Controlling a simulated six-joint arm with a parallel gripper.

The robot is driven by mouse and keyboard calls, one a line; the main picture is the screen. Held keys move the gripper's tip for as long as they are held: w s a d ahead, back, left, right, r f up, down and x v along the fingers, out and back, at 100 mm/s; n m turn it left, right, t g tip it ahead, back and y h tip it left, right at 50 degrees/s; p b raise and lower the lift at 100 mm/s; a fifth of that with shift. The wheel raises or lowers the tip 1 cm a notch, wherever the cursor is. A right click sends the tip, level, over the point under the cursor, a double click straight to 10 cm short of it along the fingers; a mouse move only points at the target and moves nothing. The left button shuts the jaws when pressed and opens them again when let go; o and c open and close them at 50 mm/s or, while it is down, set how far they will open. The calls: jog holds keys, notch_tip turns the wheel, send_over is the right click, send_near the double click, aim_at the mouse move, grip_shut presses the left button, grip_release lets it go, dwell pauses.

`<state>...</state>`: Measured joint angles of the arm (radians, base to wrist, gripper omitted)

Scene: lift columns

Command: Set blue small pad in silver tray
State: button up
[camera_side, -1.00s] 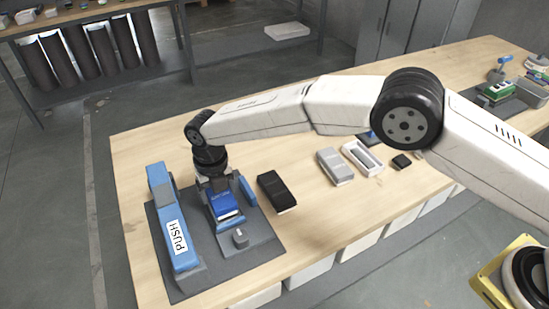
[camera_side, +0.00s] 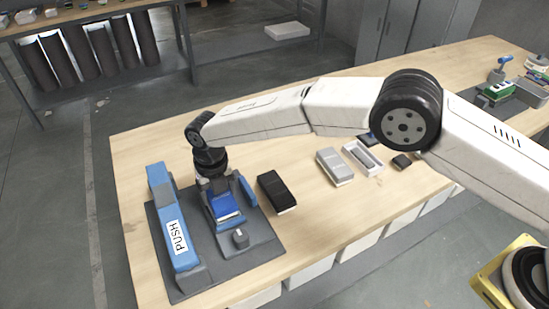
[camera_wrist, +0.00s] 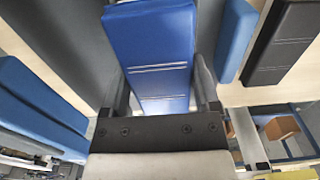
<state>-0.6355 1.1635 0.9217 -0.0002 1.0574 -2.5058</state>
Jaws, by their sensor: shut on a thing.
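A blue box-shaped piece (camera_side: 226,205), which looks like the blue pad, is in the dark grey fixture at the left of the table. My gripper (camera_side: 213,190) is at its far end. In the wrist view, the dark fingers (camera_wrist: 162,108) are on both sides of the blue piece (camera_wrist: 150,45), gripping it. I cannot tell whether it is clear of the fixture. A pale silver tray (camera_side: 375,168) with a long dark slot lies right of centre, beside a grey box (camera_side: 334,167).
A blue bar marked PUSH (camera_side: 174,220) stands left of the held piece. A small blue block (camera_side: 244,190) and a black box (camera_side: 277,191) are to its right.

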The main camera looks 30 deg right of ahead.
jog(key=shift+f, duration=0.1)
dwell(0.6)
jog(key=o, duration=1.1)
jog(key=shift+r, duration=3.75)
